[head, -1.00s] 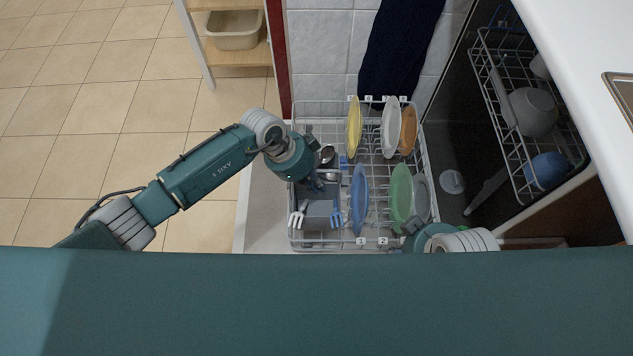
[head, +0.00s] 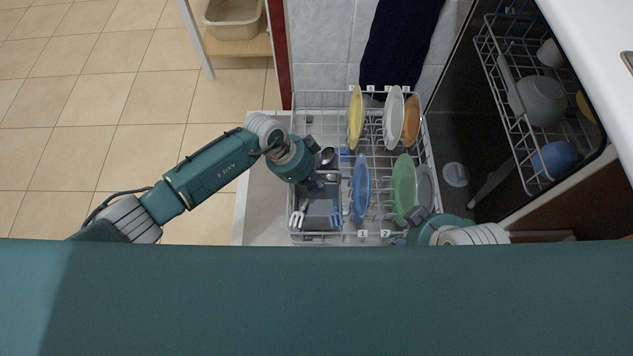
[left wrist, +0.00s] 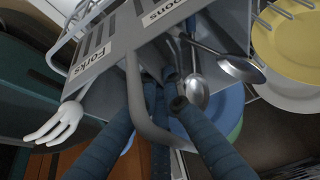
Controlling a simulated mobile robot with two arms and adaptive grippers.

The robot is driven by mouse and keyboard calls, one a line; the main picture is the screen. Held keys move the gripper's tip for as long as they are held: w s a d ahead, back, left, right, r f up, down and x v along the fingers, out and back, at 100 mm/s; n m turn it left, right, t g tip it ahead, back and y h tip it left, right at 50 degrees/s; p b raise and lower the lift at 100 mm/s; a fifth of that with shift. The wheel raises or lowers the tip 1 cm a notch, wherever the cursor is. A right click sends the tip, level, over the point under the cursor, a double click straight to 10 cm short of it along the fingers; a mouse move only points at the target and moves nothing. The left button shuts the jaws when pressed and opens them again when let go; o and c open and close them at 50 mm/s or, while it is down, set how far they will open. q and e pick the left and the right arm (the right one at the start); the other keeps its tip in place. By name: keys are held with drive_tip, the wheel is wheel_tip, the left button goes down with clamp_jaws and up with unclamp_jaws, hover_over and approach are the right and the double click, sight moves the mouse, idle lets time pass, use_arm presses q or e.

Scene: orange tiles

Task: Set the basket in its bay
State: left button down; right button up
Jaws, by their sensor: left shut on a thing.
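The grey cutlery basket (head: 322,222) is at the near left part of the lower dish rack (head: 345,237). Its Forks and Spoons labels show in the left wrist view (left wrist: 95,60). It holds a white fork, a blue fork and metal spoons. My left gripper (head: 318,184) is shut on the basket's looped handle, over the basket's far part. Whether the basket rests on the rack floor is unclear. The bay is not clearly marked out. My right gripper (head: 419,218) is by the rack's near right corner, partly hidden; its jaws are unclear.
Blue (head: 361,188) and green (head: 404,188) plates stand just right of the basket. Yellow (head: 355,118), white (head: 393,118) and orange (head: 411,122) plates stand farther back. The rack's far left part looks clear. An upper rack (head: 500,92) holds bowls at right.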

use_arm(q)
drive_tip(key=shift+r, duration=0.1)
use_arm(e)
drive_tip(key=shift+s+r, duration=0.15)
drive_tip(key=shift+s, duration=0.05)
idle(0.5)
use_arm(q)
drive_tip(key=shift+p, duration=0.4)
use_arm(e)
drive_tip(key=shift+s+d, duration=0.1)
drive_tip(key=shift+s, duration=0.25)
drive_tip(key=shift+s+d+g, duration=0.1)
drive_tip(key=shift+s+g, duration=0.2)
drive_tip(key=shift+g, duration=0.1)
use_arm(q)
drive_tip(key=shift+p, duration=0.45)
use_arm(e)
drive_tip(key=shift+r, duration=0.45)
use_arm(q)
drive_tip(key=shift+p, duration=0.35)
use_arm(e)
drive_tip(key=shift+w+f, duration=0.1)
drive_tip(key=shift+f, duration=0.05)
use_arm(q)
drive_tip(key=shift+f+b, duration=0.35)
drive_tip(key=shift+f, duration=0.4)
drive_tip(key=shift+f, duration=0.5)
use_arm(e)
drive_tip(key=shift+f, duration=0.1)
